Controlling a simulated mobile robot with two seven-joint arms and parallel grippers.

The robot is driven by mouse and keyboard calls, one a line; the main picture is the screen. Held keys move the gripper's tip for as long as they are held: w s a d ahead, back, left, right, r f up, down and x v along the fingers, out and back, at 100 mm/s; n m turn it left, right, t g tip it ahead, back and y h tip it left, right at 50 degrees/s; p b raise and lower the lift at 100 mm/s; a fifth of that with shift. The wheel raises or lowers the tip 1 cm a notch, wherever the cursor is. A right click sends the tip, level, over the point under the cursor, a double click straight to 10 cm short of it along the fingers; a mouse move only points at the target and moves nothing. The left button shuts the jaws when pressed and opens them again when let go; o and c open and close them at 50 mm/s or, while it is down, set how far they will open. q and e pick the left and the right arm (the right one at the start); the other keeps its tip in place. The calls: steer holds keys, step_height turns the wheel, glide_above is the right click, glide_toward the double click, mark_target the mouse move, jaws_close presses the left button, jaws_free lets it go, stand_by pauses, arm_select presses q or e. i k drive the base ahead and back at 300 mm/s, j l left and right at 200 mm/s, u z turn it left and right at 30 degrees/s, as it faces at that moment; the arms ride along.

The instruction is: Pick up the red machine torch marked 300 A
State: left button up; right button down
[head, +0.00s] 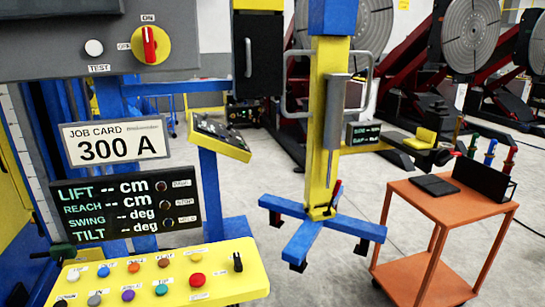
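A red torch (510,157) stands upright at the right end of a black rack (480,178) on the orange cart (420,205). A blue torch (490,152) and a green torch (473,144) stand to its left in the same rack. Their lower parts are hidden by the rack, and any markings on them are too small to read. The job card (115,142) at the left reads 300 A. Neither of my grippers is in view.
A yellow column (322,130) on blue feet (305,238) stands mid-floor, its side arm (375,147) reaching toward the cart. A yellow button panel (215,262) and a dark display (125,205) fill the left. A black pad (434,185) lies on the cart. Grey floor (345,265) is clear between column and cart.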

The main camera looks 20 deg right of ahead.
mark_target(509, 162)
steer(key=i+l, duration=0.1)
steer(key=l, duration=1.4)
steer(key=i+l, duration=0.15)
steer(key=l, duration=0.65)
steer(key=i+l, duration=0.1)
steer(key=l, duration=1.4)
steer(key=i+l, duration=0.15)
steer(key=l, duration=0.6)
steer(key=i+l, duration=0.1)
steer(key=l, duration=0.7)
steer(key=i+l, duration=0.1)
steer(key=l, duration=0.45)
steer(key=i+l, duration=0.1)
steer(key=l, duration=0.4)
steer(key=i+l, duration=0.15)
steer(key=l, duration=0.25)
steer(key=i+l, duration=0.15)
steer(key=l, duration=0.2)
steer(key=i+l, duration=0.15)
steer(key=l, duration=0.25)
steer(key=i+l, duration=0.15)
steer(key=l, duration=0.25)
